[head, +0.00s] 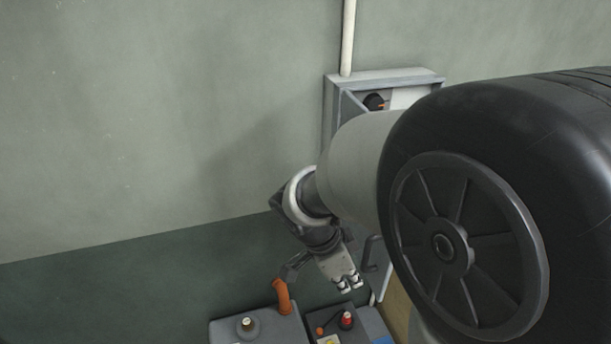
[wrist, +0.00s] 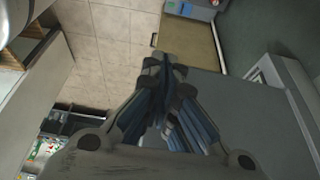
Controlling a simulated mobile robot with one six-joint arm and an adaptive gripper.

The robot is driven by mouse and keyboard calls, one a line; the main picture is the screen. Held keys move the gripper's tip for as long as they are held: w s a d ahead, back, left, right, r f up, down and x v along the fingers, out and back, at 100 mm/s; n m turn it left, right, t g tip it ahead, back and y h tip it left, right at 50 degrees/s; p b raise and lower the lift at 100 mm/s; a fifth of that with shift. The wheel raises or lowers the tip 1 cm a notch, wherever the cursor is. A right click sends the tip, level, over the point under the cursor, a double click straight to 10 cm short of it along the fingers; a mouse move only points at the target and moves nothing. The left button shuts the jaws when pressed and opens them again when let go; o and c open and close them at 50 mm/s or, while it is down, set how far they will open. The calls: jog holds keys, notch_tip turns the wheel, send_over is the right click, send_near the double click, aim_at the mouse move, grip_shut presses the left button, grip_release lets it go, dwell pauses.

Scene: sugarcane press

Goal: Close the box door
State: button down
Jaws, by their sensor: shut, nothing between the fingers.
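The grey metal box (head: 390,76) is mounted on the green wall in the head view. Its front is open and a dark round part with an orange mark shows inside; my arm hides most of the rest. A large flat grey panel, apparently the open door (wrist: 245,115), fills the lower right of the wrist view. A grey strip with a dark handle, apparently part of it, shows behind my gripper in the head view (head: 378,265). My gripper (head: 348,283) is shut and empty, tips beside the panel. Its closed tips also show in the wrist view (wrist: 166,66). I cannot tell whether they touch it.
Two grey control units stand below my gripper, one with an orange lever (head: 283,297), one with a red knob (head: 346,320). A white pipe (head: 347,38) runs up from the box. Tiled floor (wrist: 112,50) and a shelf (wrist: 70,122) show in the wrist view.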

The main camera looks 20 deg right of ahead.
jog(key=d+f, duration=0.3)
jog(key=d, duration=0.2)
jog(key=shift+p, duration=0.45)
jog(key=shift+d, duration=0.15)
